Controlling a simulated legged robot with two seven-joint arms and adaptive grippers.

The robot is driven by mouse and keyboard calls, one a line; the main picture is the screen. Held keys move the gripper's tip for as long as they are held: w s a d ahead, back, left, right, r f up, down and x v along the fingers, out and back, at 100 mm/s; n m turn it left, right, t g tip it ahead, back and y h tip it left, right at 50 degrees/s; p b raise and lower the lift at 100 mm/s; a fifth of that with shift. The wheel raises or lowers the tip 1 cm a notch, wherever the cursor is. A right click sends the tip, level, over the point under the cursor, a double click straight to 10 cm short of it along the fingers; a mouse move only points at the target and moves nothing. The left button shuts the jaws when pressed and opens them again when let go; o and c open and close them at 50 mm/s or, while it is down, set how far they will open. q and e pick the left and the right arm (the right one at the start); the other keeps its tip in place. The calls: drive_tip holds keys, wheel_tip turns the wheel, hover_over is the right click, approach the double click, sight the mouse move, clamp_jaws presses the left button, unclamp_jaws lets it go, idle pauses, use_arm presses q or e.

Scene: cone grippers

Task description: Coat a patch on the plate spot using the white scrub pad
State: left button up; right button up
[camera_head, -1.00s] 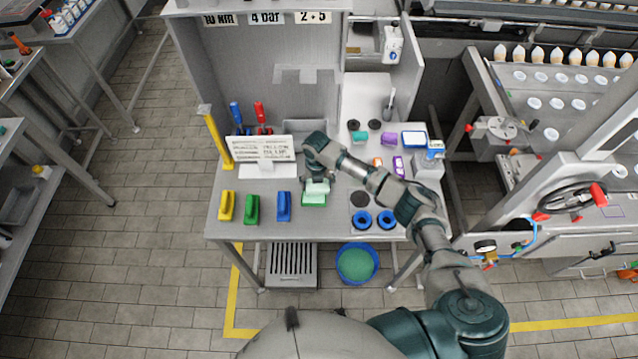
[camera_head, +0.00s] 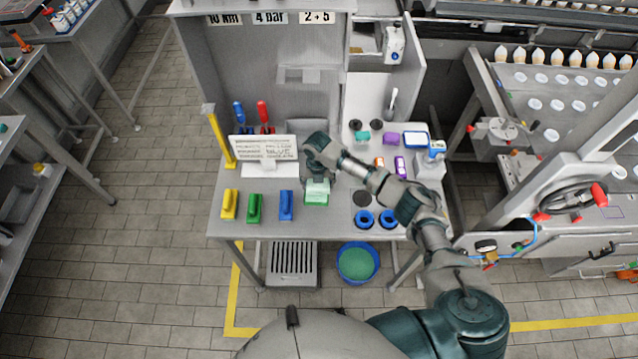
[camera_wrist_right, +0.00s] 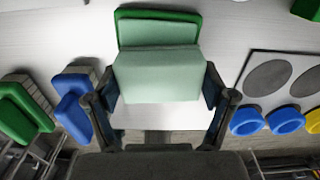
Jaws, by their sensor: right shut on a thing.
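My right gripper (camera_head: 318,174) points down at the middle of the bench. In the wrist view its fingers (camera_wrist_right: 160,103) are shut on the two sides of a pale green-white pad (camera_wrist_right: 158,75). The pad also shows in the head view (camera_head: 317,186), with a darker green part along its edge. I cannot tell whether it touches the bench. I see no purely white pad in a gripper. A grey plate (camera_wrist_right: 242,92) with dark round spots lies to the right of the pad; one spot shows in the head view (camera_head: 361,199). My left gripper is not in view.
Yellow (camera_head: 230,204), green (camera_head: 254,208) and blue (camera_head: 286,205) handled blocks stand left of the pad. Blue rings (camera_head: 364,219) sit at the front right. A white sign (camera_head: 265,170) stands behind. A blue-edged white tray (camera_head: 415,139) lies at the back right.

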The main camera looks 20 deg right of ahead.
drive_tip(key=shift+a+f, duration=0.1)
drive_tip(key=shift+a, duration=0.35)
drive_tip(key=shift+d+r+p, duration=0.15)
drive_tip(key=shift+r+p, duration=0.5)
drive_tip(key=r+p, duration=0.2)
drive_tip(key=r, duration=0.1)
drive_tip(key=shift+d+p, duration=0.25)
drive_tip(key=shift+p, duration=0.15)
drive_tip(key=shift+r+p, duration=0.3)
drive_tip(key=shift+r, duration=0.1)
drive_tip(key=shift+a+r+p, duration=0.25)
drive_tip(key=shift+r+p, duration=0.1)
drive_tip(key=shift+r, duration=0.6)
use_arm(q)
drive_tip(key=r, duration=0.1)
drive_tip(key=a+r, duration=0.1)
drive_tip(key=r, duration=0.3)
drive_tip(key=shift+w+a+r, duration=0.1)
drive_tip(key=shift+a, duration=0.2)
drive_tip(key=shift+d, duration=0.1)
use_arm(e)
drive_tip(key=shift+d, duration=0.15)
